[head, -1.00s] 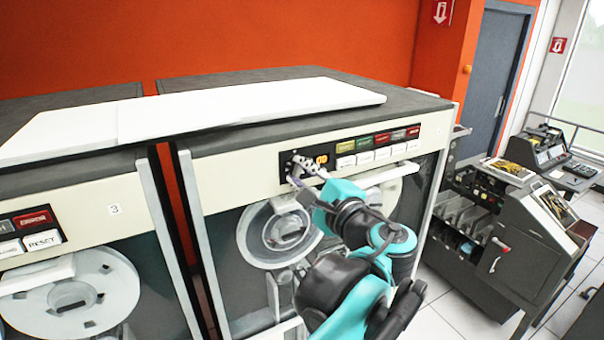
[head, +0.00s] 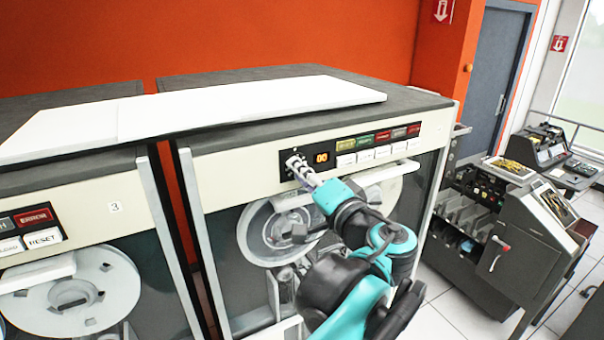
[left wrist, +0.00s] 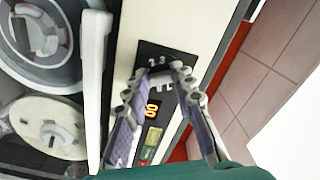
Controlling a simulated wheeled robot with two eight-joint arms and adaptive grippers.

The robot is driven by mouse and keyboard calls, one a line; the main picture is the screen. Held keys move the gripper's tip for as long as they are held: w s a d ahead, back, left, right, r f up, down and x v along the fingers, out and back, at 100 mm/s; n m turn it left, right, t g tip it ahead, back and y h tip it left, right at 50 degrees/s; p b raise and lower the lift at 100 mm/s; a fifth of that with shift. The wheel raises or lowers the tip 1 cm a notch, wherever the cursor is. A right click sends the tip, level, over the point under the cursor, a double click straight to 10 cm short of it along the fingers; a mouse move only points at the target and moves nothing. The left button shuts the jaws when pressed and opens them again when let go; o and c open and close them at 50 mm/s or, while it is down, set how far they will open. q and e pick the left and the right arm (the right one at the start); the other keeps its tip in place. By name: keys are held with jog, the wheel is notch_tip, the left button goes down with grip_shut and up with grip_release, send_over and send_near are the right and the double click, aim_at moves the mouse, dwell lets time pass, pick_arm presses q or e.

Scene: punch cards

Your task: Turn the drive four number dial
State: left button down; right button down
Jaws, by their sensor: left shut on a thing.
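The drive with the orange 00 display (head: 321,157) has a black panel at the top of its cream front. My left gripper (head: 297,164) reaches up to the left part of this panel, beside the display. In the left wrist view its two purple-grey fingers (left wrist: 163,72) are closed around the small number dial (left wrist: 160,80), which sits in the black panel (left wrist: 153,54). The dial is mostly hidden by the fingers. My right gripper is not in view.
A row of coloured and white buttons (head: 378,144) lies right of the display. Tape reels (head: 283,230) sit behind the door below. The neighbouring drive marked 3 (head: 114,207) stands at the left. A long white board (head: 250,105) lies on top of both drives.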

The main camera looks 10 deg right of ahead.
pick_arm(q)
jog(key=shift+f+n, duration=0.1)
jog(key=shift+n, duration=0.6)
jog(key=c, duration=1.3)
grip_release()
jog(key=shift+o, duration=0.2)
jog(key=v, duration=1.2)
